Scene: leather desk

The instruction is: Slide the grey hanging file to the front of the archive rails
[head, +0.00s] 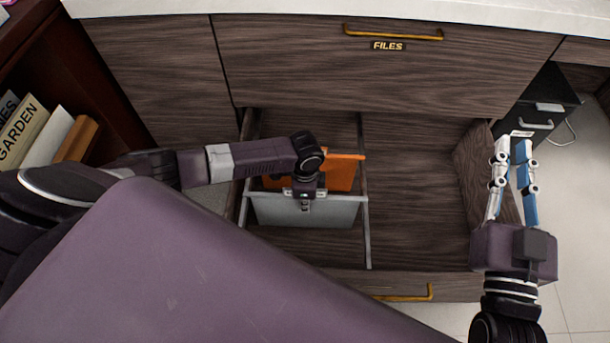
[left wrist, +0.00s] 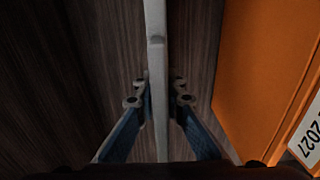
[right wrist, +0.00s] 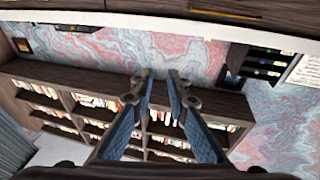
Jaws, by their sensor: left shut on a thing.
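The grey hanging file (head: 325,211) hangs across the two archive rails (head: 366,225) in the open drawer. In the left wrist view it is seen edge-on as a pale grey strip (left wrist: 156,75). My left gripper (left wrist: 158,100) is shut on its upper edge, one finger on each side. In the head view my left wrist hides the fingers. An orange file (head: 345,172) hangs behind the grey file, nearer the back of the drawer, with a gap between them. My right gripper (head: 512,150) is open and empty, above the drawer's right side.
The drawer front with its brass handle (head: 410,294) is nearest me. The right compartment (head: 415,200) looks empty. A closed drawer labelled FILES (head: 388,46) is above. A shelf with books (head: 30,130) stands at the left; a black cabinet (head: 540,105) is at the right.

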